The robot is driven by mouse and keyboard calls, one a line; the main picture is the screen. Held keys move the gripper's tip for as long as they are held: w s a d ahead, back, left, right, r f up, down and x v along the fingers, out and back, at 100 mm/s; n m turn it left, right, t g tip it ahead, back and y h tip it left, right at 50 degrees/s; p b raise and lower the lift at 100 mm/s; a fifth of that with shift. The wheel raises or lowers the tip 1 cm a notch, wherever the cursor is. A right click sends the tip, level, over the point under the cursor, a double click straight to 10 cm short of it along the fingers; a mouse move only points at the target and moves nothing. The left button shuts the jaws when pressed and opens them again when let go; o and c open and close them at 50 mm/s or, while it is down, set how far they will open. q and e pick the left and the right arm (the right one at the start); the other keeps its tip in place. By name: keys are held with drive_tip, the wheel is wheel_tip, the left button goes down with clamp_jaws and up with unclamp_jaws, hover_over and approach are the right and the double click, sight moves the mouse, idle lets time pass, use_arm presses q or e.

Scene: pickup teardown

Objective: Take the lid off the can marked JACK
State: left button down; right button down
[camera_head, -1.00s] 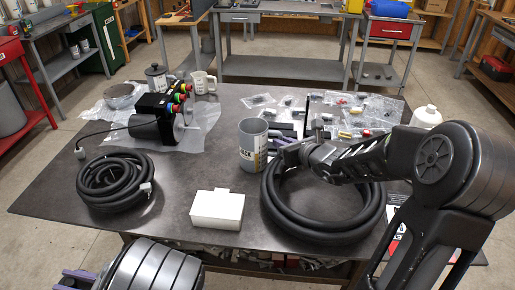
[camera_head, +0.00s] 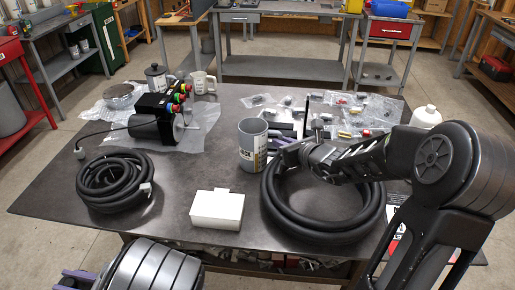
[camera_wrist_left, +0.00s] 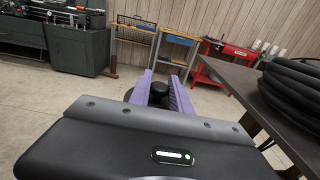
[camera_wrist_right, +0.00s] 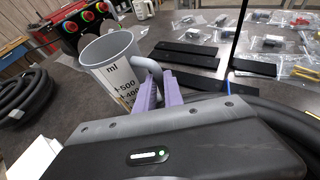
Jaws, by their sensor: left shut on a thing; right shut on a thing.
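A grey open jug (camera_head: 248,150) with a label stands on the table left of the black hose coil. It also shows in the right wrist view (camera_wrist_right: 108,55) with "ml" and 500 marks. My right gripper (camera_head: 277,143) is shut on the jug's handle (camera_wrist_right: 152,70). A can (camera_head: 156,80) with a black lid (camera_head: 154,70) and a label stands at the back left of the table. No JACK mark is legible. My left gripper (camera_head: 68,283) is low at the front left, off the table, and shut on a dark round thing (camera_wrist_left: 157,95), mostly hidden between its fingers.
A black box with coloured buttons (camera_head: 157,115) and a white mug (camera_head: 203,82) stand near the can. Cable coil (camera_head: 113,183), white box (camera_head: 217,209), hose coil (camera_head: 323,230), bagged parts (camera_head: 368,108) and white bottle (camera_head: 426,116) take up other space. The table's centre-left is clear.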

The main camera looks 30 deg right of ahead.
drive_tip(key=shift+r, duration=0.25)
idle(0.3)
